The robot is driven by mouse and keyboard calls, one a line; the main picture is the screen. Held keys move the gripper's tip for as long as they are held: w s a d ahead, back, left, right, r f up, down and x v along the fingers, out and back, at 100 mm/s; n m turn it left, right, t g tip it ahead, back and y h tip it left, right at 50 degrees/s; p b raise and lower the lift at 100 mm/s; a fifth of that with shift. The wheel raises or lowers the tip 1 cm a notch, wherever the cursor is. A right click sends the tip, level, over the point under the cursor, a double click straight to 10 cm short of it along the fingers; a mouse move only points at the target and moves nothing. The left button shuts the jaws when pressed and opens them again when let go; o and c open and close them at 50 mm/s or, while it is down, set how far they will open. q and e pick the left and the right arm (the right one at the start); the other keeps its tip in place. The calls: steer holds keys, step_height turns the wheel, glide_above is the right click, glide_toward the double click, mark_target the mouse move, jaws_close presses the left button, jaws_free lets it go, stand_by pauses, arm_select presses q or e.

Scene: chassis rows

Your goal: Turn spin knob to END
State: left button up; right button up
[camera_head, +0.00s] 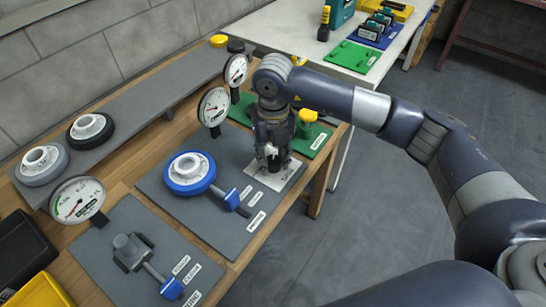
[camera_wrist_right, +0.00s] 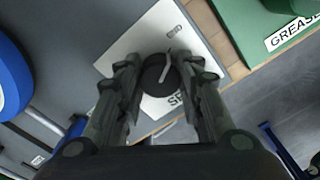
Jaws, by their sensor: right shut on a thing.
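The spin knob (camera_wrist_right: 157,84) is a dark round knob with a light pointer mark, on a white plate (camera_wrist_right: 132,43). In the right wrist view, the label at the plate's far edge seems to read END, and a partly hidden label near the knob starts with SP. My right gripper (camera_wrist_right: 163,72) has its two fingers on either side of the knob and is shut on it. The light mark runs up toward the far side of the plate. In the head view my right gripper (camera_head: 271,160) points down at the white plate (camera_head: 286,178) and hides the knob. My left gripper is out of view.
A blue handwheel (camera_head: 190,173) and a blue-handled lever (camera_head: 232,198) sit left of the gripper on the grey panel. Dial gauges (camera_head: 213,107) stand behind. A green board (camera_head: 312,139) labelled GREASE in the wrist view lies close to the right. Open floor is to the right.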

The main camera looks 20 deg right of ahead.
mark_target(273, 160)
steer(key=o, duration=1.1)
steer(key=shift+c, duration=0.2)
step_height(273, 160, up, 12)
